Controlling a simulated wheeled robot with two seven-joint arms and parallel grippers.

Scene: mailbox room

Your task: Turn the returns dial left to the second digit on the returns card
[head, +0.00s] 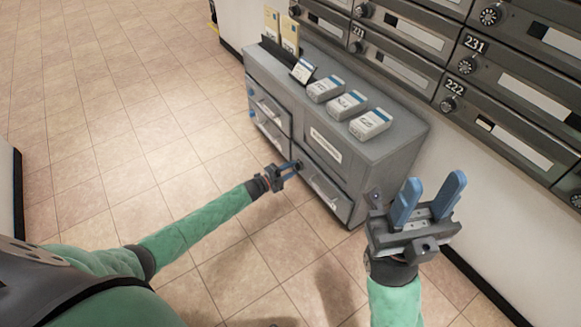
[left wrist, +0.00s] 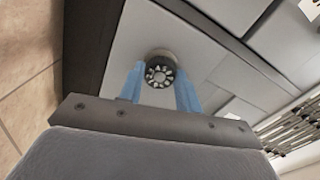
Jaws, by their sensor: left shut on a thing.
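The returns dial (left wrist: 160,72) is a round dark knob with pale marks on the grey front of the low cabinet (head: 392,157). In the left wrist view it sits between the blue fingers of my left gripper (left wrist: 161,88), which is shut on it. In the head view my left gripper (head: 291,170) meets the cabinet front, and the dial is mostly hidden there. The digits on the dial are too small to read. A small card in a dark stand (head: 302,71) is on the cabinet top; its text is not legible. My right gripper (head: 431,195) is open and empty, right of the cabinet.
Several white boxes with blue marks (head: 371,124) lie on the cabinet top. Yellowish cards (head: 290,33) stand at its far end. A wall of mailboxes with dials (head: 448,104) rises behind. The tiled floor (head: 120,110) at left is clear.

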